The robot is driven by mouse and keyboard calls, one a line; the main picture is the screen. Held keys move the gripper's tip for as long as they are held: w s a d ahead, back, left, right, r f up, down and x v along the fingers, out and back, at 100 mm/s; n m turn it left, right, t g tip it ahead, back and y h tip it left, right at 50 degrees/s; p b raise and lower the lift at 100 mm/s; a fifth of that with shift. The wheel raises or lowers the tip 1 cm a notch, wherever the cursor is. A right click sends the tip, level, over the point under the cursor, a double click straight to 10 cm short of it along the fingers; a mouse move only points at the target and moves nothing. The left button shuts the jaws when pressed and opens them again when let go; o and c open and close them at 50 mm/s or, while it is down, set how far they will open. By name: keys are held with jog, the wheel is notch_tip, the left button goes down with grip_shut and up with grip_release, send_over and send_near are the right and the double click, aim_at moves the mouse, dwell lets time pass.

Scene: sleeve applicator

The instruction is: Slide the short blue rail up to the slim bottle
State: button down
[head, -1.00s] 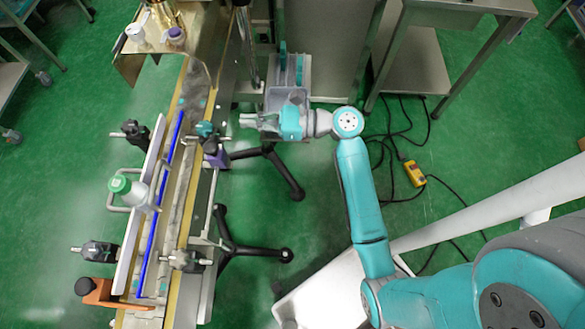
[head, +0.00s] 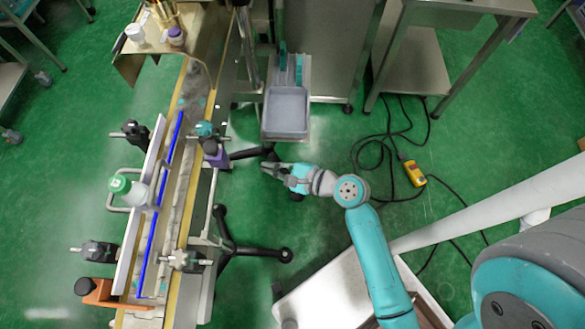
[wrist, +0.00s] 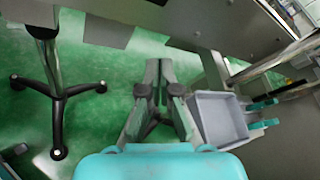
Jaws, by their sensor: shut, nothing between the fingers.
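A thin blue rail runs along the conveyor in two lengths in the head view, a far blue length (head: 175,137) and a near blue length (head: 148,250), with a small gap between them. I cannot tell for sure which is the short one. A white bottle with a green cap (head: 119,184) shows left of the rail's middle, by a metal loop; its base is hidden. My gripper (head: 266,169) is shut and empty, over the floor right of the conveyor, clear of rail and bottle. Its fingers also show in the wrist view (wrist: 159,70).
An orange block (head: 103,294) sits at the near left. A grey tray (head: 286,112) stands beyond my gripper.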

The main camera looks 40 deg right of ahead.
jog(key=s+d+f+n+h, duration=0.1)
jog(key=s+f+n+h, duration=0.2)
jog(key=s, duration=0.5)
jog(key=shift+d+f+n+h, duration=0.15)
jog(key=shift+f+n+h, duration=0.15)
jog(key=shift+n, duration=0.3)
jog(key=s+d+r+n+h, duration=0.25)
jog(key=s+n, duration=0.45)
jog(key=s, duration=0.4)
jog(key=s+r+n+t+h, duration=0.1)
jog(key=s+r+n+t, duration=0.1)
jog(key=s+r+n, duration=0.6)
notch_tip(320, 180, up, 3)
jog(key=n, duration=0.4)
jog(key=shift+s, duration=0.2)
jog(key=shift+s+f, duration=0.1)
